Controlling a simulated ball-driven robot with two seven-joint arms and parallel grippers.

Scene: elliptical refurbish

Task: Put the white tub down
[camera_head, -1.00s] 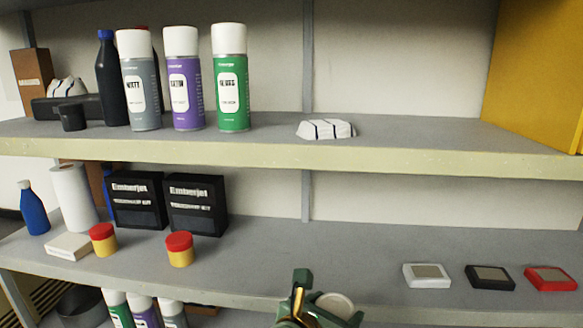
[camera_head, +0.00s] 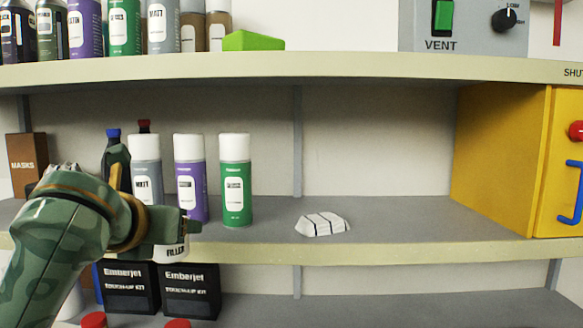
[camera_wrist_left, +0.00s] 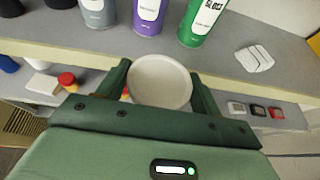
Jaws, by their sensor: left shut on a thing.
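The white tub, labelled "FILLER" (camera_head: 174,252), is held by my left gripper (camera_head: 182,230) in front of the middle shelf's front edge. Its round lid (camera_wrist_left: 160,82) faces the left wrist camera, between the two fingers, which are shut on its sides. The tub looks roughly upright, and nothing visible supports it from below. In the head view the gripper hides its upper part. The middle shelf (camera_head: 400,225) bears grey, purple and green spray cans behind the tub. My right gripper is not in view.
A green spray can (camera_head: 237,185) stands right of the purple one (camera_head: 190,180). A striped white lump (camera_head: 322,224) lies further right, then a yellow cabinet (camera_head: 495,160). Bare shelf lies between them. Black boxes (camera_head: 192,290) stand on the shelf below.

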